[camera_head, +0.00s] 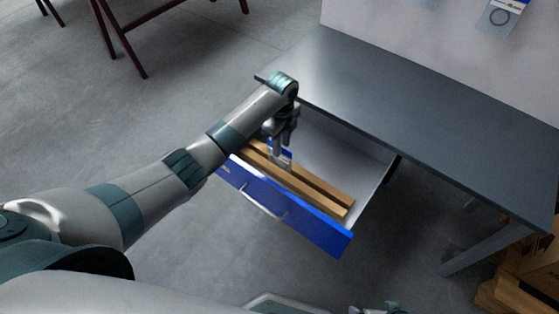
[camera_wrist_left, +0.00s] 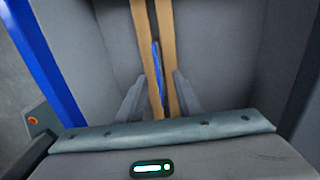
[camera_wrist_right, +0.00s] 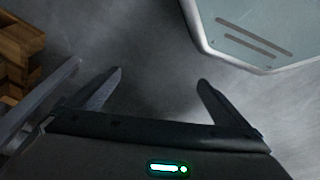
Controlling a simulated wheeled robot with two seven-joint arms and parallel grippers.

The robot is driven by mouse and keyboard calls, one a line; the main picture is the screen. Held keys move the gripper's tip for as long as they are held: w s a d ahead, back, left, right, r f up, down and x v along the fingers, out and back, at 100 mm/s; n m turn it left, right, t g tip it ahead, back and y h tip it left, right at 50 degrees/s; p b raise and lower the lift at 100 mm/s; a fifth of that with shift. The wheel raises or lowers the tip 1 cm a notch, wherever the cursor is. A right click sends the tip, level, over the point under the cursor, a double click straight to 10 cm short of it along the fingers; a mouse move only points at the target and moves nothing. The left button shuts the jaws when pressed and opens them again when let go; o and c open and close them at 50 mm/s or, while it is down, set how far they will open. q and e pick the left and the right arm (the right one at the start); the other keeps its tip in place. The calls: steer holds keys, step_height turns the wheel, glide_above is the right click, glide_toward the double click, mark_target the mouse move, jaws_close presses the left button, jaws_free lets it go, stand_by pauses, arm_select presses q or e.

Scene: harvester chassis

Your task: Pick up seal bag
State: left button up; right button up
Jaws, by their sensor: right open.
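The seal bag (camera_head: 286,155) has a blue top and stands between two wooden slats (camera_head: 325,188) in an open blue-fronted drawer (camera_head: 297,222). In the left wrist view the bag (camera_wrist_left: 157,72) shows edge-on as a thin blue strip. My left gripper (camera_head: 281,161) points down into the drawer at the bag. Its fingers (camera_wrist_left: 160,78) are apart, one on each side of the bag's line, with gaps visible; I cannot tell their exact height against it. My right gripper (camera_wrist_right: 161,78) is open and empty over the floor.
A grey table (camera_head: 430,125) stands above and behind the drawer. Another bag (camera_head: 501,17) hangs on the white board (camera_head: 385,25). Wooden crates (camera_head: 530,275) stand at the lower right. Dark red trestles (camera_head: 122,40) stand at the upper left. Floor left of the drawer is clear.

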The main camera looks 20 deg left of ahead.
mark_target(279, 159)
steer(key=shift+s, duration=0.1)
arm_select(q)
steer(key=shift+a+f, duration=0.1)
steer(key=shift+f, duration=0.4)
steer(key=f, duration=0.3)
steer(key=shift+a+b, duration=0.25)
steer(key=shift+b, duration=0.05)
steer(key=shift+f, duration=0.55)
arm_select(e)
steer(key=shift+s+r, duration=0.45)
steer(key=shift+r, duration=0.3)
steer(key=shift+w, duration=0.15)
arm_select(q)
jaws_close()
arm_select(e)
steer(key=shift+w, duration=0.2)
